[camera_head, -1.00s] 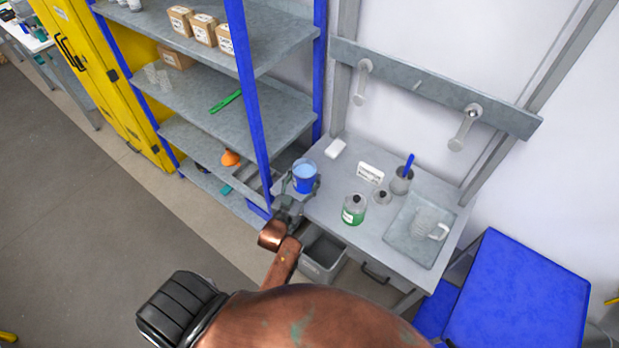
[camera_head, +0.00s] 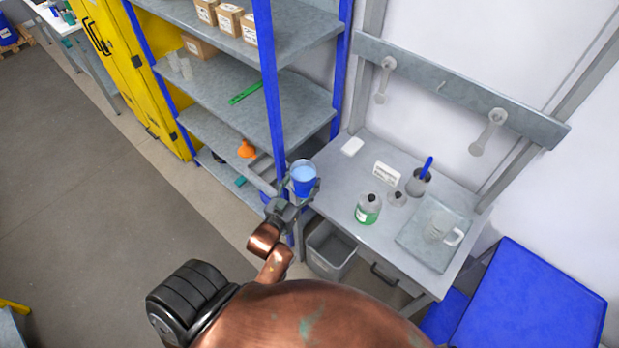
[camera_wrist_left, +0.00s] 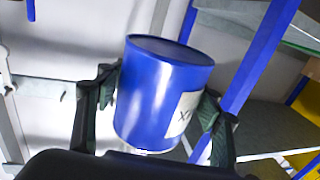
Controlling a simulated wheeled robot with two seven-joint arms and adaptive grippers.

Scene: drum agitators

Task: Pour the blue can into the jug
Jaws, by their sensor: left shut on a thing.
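The blue can (camera_head: 303,181) is in my left gripper (camera_head: 302,192), whose fingers close on its sides. It is held near the left edge of the grey table, and a light blue top shows from above. In the left wrist view the blue can (camera_wrist_left: 160,95) fills the middle, with a white label, between the two dark fingers. The jug (camera_head: 440,228), pale and translucent with a white handle, stands on a grey tray (camera_head: 418,255) at the right of the table. My left gripper is well left of the jug. My right gripper is not in view.
A green-labelled bottle (camera_head: 368,209), a small grey weight-like item (camera_head: 397,198), a white sign (camera_head: 386,174) and a grey cup (camera_head: 417,184) with a blue tool stand between can and jug. A blue-posted shelf (camera_head: 268,90) rises at the left. A grey bin (camera_head: 331,250) sits below.

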